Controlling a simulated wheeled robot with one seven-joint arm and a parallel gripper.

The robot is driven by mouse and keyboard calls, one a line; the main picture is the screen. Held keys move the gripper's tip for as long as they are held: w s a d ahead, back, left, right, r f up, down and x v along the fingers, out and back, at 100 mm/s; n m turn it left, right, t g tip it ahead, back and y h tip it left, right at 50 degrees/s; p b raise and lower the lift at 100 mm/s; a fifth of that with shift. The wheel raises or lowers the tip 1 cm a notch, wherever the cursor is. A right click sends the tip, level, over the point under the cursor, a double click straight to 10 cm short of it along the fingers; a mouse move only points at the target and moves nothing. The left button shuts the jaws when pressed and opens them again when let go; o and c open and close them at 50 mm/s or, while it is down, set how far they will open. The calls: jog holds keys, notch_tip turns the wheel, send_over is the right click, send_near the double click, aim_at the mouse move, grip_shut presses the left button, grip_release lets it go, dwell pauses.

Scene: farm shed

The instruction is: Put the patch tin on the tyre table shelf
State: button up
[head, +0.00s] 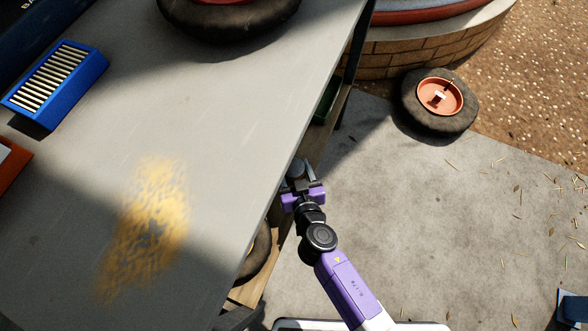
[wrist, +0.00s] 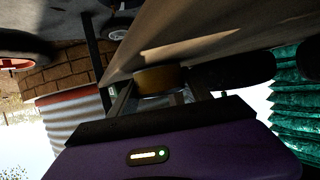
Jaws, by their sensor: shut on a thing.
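My gripper (head: 299,172) is at the right edge of the table, low beside the wooden shelf (head: 317,148) under the tabletop. It is shut on a small round tin, the patch tin (head: 296,168), whose dark top shows between the fingers. In the wrist view, my gripper's (wrist: 160,97) two fingers hold the tin (wrist: 160,79), its side yellowish brown. The shelf board (wrist: 215,35) shows close to the tin in that view. I cannot tell whether the tin touches it. Most of the shelf is hidden under the tabletop in the head view.
The grey tabletop (head: 95,120) carries a blue rack (head: 55,85) and a tyre (head: 230,18). A green bin (head: 327,101) and a tyre (head: 258,252) sit on the shelf. Another tyre (head: 439,101) lies on the floor by a brick ring (head: 440,50).

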jog(key=shift+f, duration=0.1)
jog(key=o, duration=1.4)
jog(key=shift+s+r, duration=0.15)
jog(key=shift+r, duration=0.15)
jog(key=p+v, duration=0.1)
jog(key=v, duration=1)
jog(key=shift+s+d, duration=0.15)
jog(key=shift+s, duration=0.15)
